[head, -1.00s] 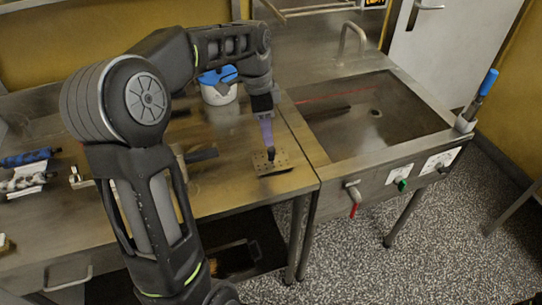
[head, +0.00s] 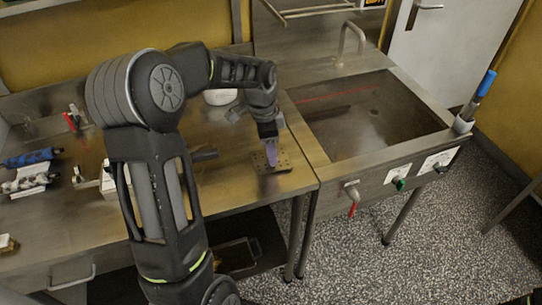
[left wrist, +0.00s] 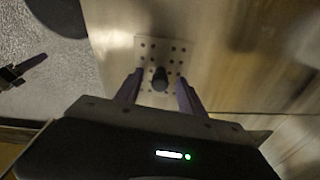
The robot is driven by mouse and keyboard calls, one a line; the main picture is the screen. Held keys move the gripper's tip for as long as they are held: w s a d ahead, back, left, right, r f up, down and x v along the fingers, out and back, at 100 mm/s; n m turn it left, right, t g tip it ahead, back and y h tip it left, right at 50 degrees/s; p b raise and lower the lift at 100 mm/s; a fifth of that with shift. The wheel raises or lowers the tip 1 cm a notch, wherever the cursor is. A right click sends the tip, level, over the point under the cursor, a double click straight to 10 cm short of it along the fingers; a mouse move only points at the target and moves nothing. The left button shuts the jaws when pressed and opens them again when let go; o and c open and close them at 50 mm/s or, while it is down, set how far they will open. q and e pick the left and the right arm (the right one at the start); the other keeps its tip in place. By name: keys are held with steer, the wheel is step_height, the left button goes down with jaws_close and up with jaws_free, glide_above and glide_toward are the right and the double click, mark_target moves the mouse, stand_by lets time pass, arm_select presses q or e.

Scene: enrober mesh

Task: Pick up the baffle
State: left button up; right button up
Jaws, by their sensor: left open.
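The baffle, a small flat plate with rows of holes (head: 284,160), lies on the steel table near its right front corner. In the left wrist view the plate (left wrist: 150,48) shows a dark upright knob (left wrist: 160,78) on it. My left gripper (head: 271,158) points down at the plate in the head view, and its fingers hide the knob there. In the left wrist view my left gripper (left wrist: 160,80) is open, with one purple finger on each side of the knob, apart from it. A dark jaw-like shape at the left wrist view's left edge may be my right gripper.
A white tub (head: 220,97) stands behind my left arm. Blue and white items (head: 28,158) lie at the table's left.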

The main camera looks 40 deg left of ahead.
arm_select(q)
steer(key=shift+f, duration=0.2)
steer(key=shift+c, duration=0.4)
jaws_close()
stand_by(0.3)
